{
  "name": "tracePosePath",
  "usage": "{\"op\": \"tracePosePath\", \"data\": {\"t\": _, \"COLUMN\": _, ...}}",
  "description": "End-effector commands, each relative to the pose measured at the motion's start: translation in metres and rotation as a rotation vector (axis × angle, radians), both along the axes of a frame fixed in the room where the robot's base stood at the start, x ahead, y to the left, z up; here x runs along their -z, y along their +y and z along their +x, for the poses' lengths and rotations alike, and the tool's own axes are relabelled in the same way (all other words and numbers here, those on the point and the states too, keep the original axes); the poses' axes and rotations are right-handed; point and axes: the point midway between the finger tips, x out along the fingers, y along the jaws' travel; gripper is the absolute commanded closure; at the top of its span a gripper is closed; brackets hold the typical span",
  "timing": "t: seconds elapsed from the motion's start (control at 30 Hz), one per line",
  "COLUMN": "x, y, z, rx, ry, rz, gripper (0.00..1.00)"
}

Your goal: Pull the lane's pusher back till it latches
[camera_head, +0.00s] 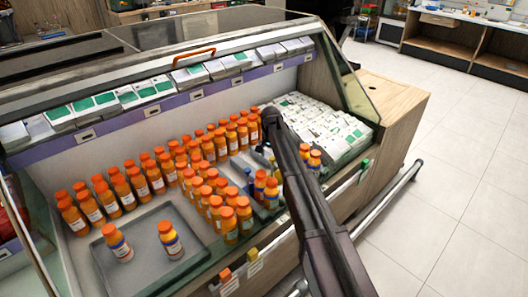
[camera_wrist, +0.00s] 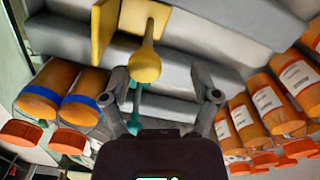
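In the wrist view a yellow pusher (camera_wrist: 146,62) shows as an upright plate with a stem and a rounded knob. A teal pusher part (camera_wrist: 137,105) shows just below the knob. My gripper (camera_wrist: 163,84) is open and empty, its two fingers spread apart. The yellow knob lies just ahead of the fingers, nearer the left one; I cannot tell its exact distance. In the head view my gripper (camera_head: 269,120) is over the lanes at the middle of the case, and my arm hides part of them.
Orange bottles (camera_head: 140,184) fill the left lanes, with several more (camera_head: 267,190) beside my arm. Two bottles stand on a grey tray (camera_head: 187,254). White packs (camera_head: 318,120) lie at the right. The glass side panel (camera_head: 352,98) stands beyond them. Bottles flank the fingers in the wrist view.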

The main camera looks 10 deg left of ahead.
Motion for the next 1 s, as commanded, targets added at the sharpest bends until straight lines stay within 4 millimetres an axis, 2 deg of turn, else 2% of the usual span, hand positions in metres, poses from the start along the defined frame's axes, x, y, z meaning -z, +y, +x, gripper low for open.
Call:
{"op": "tracePosePath", "data": {"t": 0.03, "x": 0.000, "y": -0.007, "z": -0.008, "rx": 0.000, "ry": 0.000, "rz": 0.001, "gripper": 0.24}}
{"op": "tracePosePath", "data": {"t": 0.7, "x": 0.000, "y": -0.081, "z": -0.065, "rx": 0.001, "ry": 0.000, "rz": 0.001, "gripper": 0.24}}
{"op": "tracePosePath", "data": {"t": 1.0, "x": -0.029, "y": -0.080, "z": -0.062, "rx": -0.001, "ry": 0.000, "rz": 0.001, "gripper": 0.24}}
